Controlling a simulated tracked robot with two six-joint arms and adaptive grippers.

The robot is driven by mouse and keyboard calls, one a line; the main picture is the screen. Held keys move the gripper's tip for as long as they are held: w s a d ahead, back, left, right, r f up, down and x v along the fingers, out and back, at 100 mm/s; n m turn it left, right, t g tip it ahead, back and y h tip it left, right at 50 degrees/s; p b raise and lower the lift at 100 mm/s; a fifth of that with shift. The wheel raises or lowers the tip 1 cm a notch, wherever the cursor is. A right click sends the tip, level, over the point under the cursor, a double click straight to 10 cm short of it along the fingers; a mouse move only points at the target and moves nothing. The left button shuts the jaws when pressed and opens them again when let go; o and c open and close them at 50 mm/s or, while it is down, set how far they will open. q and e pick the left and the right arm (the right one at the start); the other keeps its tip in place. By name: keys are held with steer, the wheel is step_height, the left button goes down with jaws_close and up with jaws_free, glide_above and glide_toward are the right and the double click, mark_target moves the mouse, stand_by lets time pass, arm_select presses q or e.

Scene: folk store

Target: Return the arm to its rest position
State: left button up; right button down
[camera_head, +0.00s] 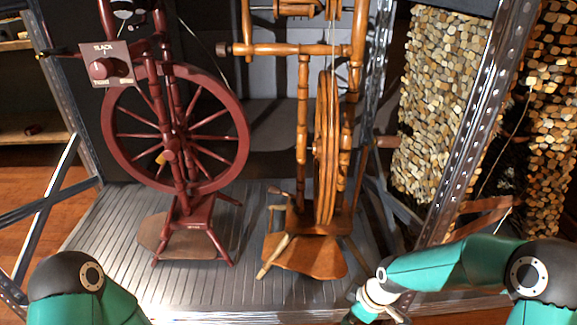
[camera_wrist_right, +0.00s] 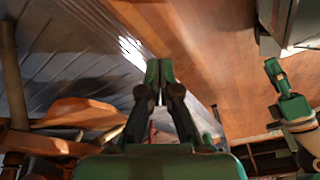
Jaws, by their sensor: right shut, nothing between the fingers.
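My right gripper (camera_wrist_right: 159,85) is in the right wrist view, its two green-tipped fingers together and nothing between them. In the head view my right forearm reaches in from the lower right and bends down at the wrist, near the shelf's front edge. The gripper's fingertips are hidden there below the picture. Only the upper bend of my left arm shows at the lower left of the head view.
A dark red spinning wheel (camera_head: 176,130) and a light wooden spinning wheel (camera_head: 325,150) stand on the grey ribbed platform (camera_head: 100,235). A metal post (camera_head: 470,130) rises at the right. Wooden floor (camera_wrist_right: 205,60) shows beside the platform.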

steer(key=s+a+f+m+g+y+p, duration=0.1)
steer(key=s+f+m, duration=0.35)
steer(key=s, duration=0.55)
steer(key=s+a+f+m+g, duration=0.1)
steer(key=s+a+f+m, duration=0.1)
steer(key=s+f+m, duration=0.5)
arm_select(q)
step_height(320, 180, up, 39)
steer(key=p, duration=3.8)
arm_select(e)
step_height(320, 180, up, 39)
steer(key=m+t, duration=0.1)
steer(key=m, duration=0.1)
steer(key=shift+s+d+f+t, duration=0.15)
steer(key=shift+s+t, duration=0.15)
steer(key=shift+s, duration=0.05)
steer(key=shift+m, duration=0.25)
arm_select(q)
steer(key=c, duration=0.4)
steer(key=shift+d, duration=0.1)
arm_select(e)
steer(key=shift+d, duration=0.1)
